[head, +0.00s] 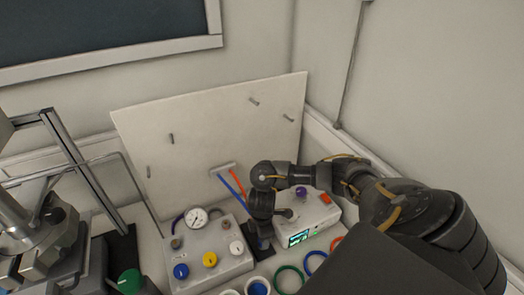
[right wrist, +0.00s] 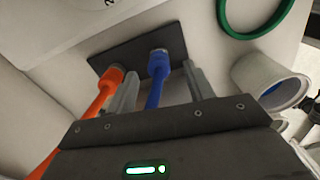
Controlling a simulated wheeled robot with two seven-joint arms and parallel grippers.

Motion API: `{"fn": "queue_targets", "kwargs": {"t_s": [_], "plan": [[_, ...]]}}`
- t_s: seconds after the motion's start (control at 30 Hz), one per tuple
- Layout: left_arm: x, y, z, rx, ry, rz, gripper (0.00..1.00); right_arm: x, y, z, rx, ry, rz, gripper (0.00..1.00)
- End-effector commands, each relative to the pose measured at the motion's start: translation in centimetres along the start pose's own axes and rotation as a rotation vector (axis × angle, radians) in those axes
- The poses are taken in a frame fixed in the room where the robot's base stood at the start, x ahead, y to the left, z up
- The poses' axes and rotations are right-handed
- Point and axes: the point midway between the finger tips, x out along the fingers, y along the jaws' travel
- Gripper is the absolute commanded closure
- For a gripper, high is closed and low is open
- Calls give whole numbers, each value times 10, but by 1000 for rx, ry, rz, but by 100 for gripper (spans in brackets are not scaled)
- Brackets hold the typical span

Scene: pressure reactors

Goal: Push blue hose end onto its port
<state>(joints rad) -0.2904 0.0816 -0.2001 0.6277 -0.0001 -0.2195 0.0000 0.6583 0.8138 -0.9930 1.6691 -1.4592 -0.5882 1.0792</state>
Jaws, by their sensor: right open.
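The blue hose (right wrist: 154,94) runs between my right gripper's two fingers in the right wrist view. Its thick blue end (right wrist: 160,67) meets a grey port fitting on a dark plate (right wrist: 129,52); I cannot tell how fully it is seated. My right gripper (right wrist: 158,74) is open, with a finger on each side of the blue hose and gaps visible. The orange hose (right wrist: 103,92) has its end at the same plate, left of the blue one. In the head view the blue hose (head: 231,190) rises behind my right arm, and its end is hidden. My left gripper is not in view.
A grey box with a gauge (head: 196,217) and coloured knobs stands left of my right gripper. A box with a lit screen (head: 298,238) stands right. Coloured rings, including a green one (head: 289,278), lie in front. A white panel (head: 215,130) leans behind. Metal equipment (head: 40,245) stands far left.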

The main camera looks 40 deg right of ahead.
Motion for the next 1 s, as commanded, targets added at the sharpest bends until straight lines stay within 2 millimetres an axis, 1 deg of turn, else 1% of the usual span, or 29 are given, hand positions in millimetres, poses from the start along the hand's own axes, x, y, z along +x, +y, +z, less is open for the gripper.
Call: {"fn": "queue_targets", "kwargs": {"t_s": [0.17,0.23,0.33,0.43,0.5,0.6,0.7,1.0], "plan": [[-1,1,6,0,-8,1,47,0,0,0,0,0,0,47],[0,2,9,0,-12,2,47,4,0,0,1,1,-1,47],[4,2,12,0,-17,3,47,17,-1,0,2,0,-4,47],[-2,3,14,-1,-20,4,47,29,0,0,3,-2,-2,47],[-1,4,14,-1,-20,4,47,40,0,0,1,-1,-2,47],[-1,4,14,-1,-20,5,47,48,0,0,0,0,-1,47],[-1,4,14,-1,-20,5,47,51,1,0,1,0,1,47],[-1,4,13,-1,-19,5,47,51,1,0,0,1,1,47]]}}
